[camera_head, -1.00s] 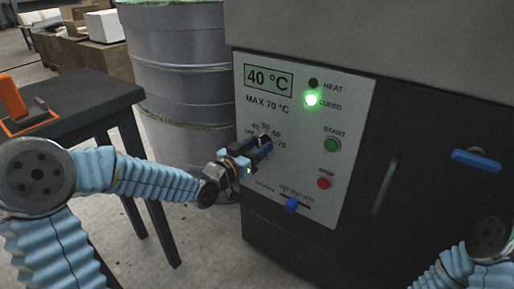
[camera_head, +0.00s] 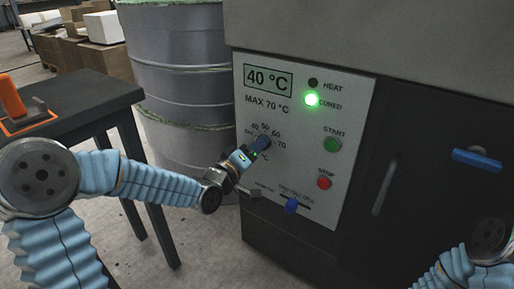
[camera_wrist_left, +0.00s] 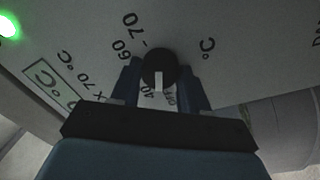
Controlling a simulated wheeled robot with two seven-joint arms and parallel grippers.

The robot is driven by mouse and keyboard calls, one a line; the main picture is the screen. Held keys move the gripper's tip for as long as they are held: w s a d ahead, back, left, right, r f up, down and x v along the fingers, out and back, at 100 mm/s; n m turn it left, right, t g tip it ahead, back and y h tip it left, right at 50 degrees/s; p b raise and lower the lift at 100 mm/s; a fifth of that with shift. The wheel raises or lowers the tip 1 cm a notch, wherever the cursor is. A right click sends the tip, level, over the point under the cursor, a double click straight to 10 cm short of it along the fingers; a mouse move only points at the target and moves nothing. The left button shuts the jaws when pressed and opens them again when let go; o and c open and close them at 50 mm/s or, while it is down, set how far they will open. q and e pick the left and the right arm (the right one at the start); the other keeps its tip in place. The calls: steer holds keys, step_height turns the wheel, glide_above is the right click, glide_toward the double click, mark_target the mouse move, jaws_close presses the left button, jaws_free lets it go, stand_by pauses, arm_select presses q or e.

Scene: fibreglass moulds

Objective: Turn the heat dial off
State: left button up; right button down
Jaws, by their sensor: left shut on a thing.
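The heat dial (camera_wrist_left: 160,66) is a round black knob with a white pointer mark, on the white control panel (camera_head: 248,105). In the left wrist view the pointer faces down the picture, towards the end of the scale near 40 and some small partly hidden lettering. My left gripper (camera_head: 262,143) is shut on the dial; its blue fingers (camera_wrist_left: 160,78) lie on either side of it. In the head view the gripper hides most of the dial. My right gripper is out of view; only part of that arm shows at the lower right.
The display (camera_head: 268,79) reads 40 °C. The green CURED lamp (camera_head: 311,99) is lit and the HEAT lamp (camera_head: 313,82) is dark. A dark table (camera_head: 75,110) stands left.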

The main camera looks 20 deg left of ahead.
arm_select(q)
steer(key=shift+f+n, duration=0.1)
steer(key=shift+n, duration=1.1)
steer(key=o, duration=1.1)
steer(key=shift+c, duration=0.2)
steer(key=r+b+v, duration=0.1)
steer(key=b+v, duration=0.5)
steer(key=v, duration=0.7)
steer(key=shift+s+f+b, duration=0.3)
steer(key=shift+s+f, duration=0.15)
steer(key=shift+f, duration=0.05)
